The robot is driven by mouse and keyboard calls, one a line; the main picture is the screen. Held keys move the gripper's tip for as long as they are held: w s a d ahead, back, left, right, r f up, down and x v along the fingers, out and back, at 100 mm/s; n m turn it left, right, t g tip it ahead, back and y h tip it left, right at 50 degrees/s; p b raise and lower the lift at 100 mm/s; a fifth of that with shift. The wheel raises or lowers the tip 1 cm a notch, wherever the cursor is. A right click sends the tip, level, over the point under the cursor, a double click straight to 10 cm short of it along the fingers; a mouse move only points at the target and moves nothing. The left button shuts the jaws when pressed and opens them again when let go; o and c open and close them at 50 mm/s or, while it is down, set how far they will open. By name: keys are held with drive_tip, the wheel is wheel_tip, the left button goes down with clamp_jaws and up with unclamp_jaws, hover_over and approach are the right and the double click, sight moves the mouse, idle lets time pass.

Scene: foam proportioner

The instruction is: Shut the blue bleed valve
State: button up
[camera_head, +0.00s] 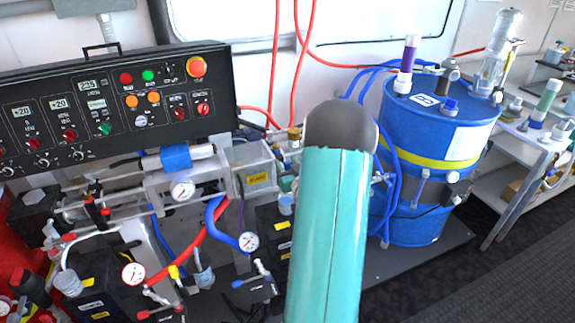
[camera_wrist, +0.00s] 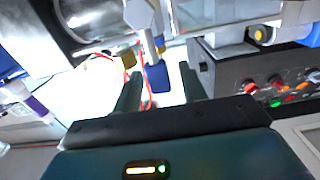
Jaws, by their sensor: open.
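In the wrist view a small blue handle (camera_wrist: 157,78), likely the blue bleed valve's, shows between my gripper's two dark fingers. It joins a grey metal stem. My gripper (camera_wrist: 159,72) is open, with a finger on each side of the blue handle and bright gaps between; I see no contact. In the head view my teal arm link covers the middle, and my gripper is hidden behind it. A small blue lever (camera_head: 237,284) shows low on the pipework in the head view; I cannot tell if it is the same part.
A black control panel (camera_head: 110,105) with buttons stands at the left, above pipes, gauges and hoses. A blue drum (camera_head: 436,150) with a yellow band stands at the right. In the wrist view a metal cylinder (camera_wrist: 92,12) and the panel (camera_wrist: 240,80) lie close to the fingers.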

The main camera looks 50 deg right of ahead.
clamp_jaws()
